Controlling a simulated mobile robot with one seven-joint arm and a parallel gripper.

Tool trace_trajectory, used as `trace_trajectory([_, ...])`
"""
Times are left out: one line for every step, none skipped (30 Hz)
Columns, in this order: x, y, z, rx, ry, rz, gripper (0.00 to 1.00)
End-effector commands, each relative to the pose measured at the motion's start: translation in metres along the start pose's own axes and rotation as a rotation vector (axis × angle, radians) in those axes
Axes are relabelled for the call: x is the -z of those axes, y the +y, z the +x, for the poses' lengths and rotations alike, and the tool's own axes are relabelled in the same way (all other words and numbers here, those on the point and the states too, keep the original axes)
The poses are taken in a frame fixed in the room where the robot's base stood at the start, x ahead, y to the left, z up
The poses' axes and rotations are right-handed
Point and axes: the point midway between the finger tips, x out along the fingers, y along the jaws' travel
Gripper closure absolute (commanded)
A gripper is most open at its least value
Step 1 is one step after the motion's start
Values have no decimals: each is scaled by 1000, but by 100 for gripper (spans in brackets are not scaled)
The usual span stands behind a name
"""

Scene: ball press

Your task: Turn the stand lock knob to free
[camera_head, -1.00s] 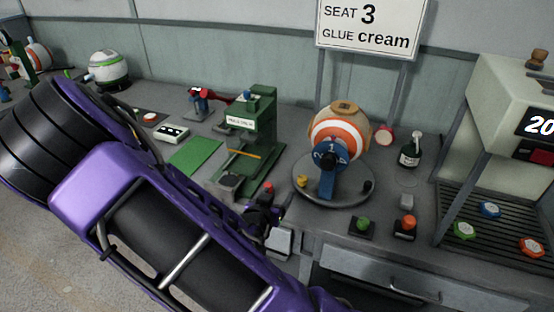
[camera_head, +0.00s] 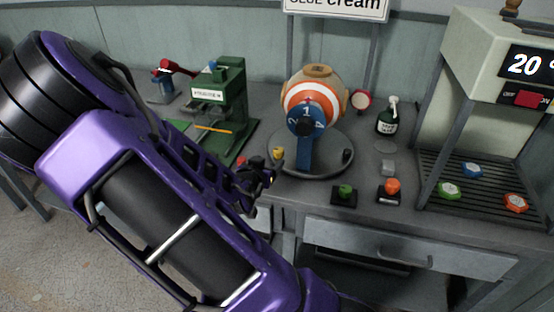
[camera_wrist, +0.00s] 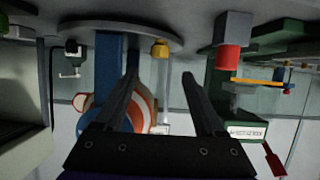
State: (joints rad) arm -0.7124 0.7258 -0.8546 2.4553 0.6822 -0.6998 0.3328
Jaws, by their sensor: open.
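The ball stand is a round grey base (camera_head: 310,168) with a blue bracket, holding an orange-and-white ball (camera_head: 318,92) with a numbered blue dial (camera_head: 305,121). A small yellow knob (camera_head: 277,153) sits on the base's left rim, and a black knob (camera_head: 346,155) on its right rim. No label shows which one is the lock. My gripper (camera_head: 268,177) is open and empty, just in front and left of the yellow knob. The wrist view is upside down; there the yellow knob (camera_wrist: 160,48) appears between and beyond my open fingertips (camera_wrist: 161,77), apparently untouched.
A red button (camera_wrist: 229,57) on a grey block stands close beside my gripper. A green press (camera_head: 225,105) is to the left. Green (camera_head: 345,191) and orange (camera_head: 391,187) buttons sit at the table's front; a glue bottle (camera_head: 387,118) and machine are right.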

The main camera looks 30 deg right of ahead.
Motion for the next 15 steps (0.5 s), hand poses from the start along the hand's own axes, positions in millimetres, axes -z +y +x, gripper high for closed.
trace_trajectory([-2, 2, 13, -5, 1, 0, 29])
trace_trajectory([-2, 2, 20, -4, 1, 1, 29])
trace_trajectory([-2, 2, 29, -5, 1, 0, 29])
trace_trajectory([-2, 1, 35, -4, 1, 0, 29])
trace_trajectory([-2, 2, 42, -5, 1, 0, 29])
trace_trajectory([-2, 2, 50, -4, 1, 0, 29])
trace_trajectory([-1, 2, 56, -4, 1, 0, 29])
trace_trajectory([-1, 1, 62, -2, 2, -1, 29])
trace_trajectory([-1, 1, 68, -3, 1, 0, 29])
trace_trajectory([-1, 1, 74, -2, 1, 0, 29])
trace_trajectory([-1, 1, 78, -2, 0, 0, 29])
trace_trajectory([-1, 0, 83, -1, 0, 0, 29])
trace_trajectory([-1, 1, 87, -2, 0, 0, 29])
trace_trajectory([-1, 1, 90, -2, -1, -1, 29])
trace_trajectory([-1, 0, 93, 0, 0, -1, 29])
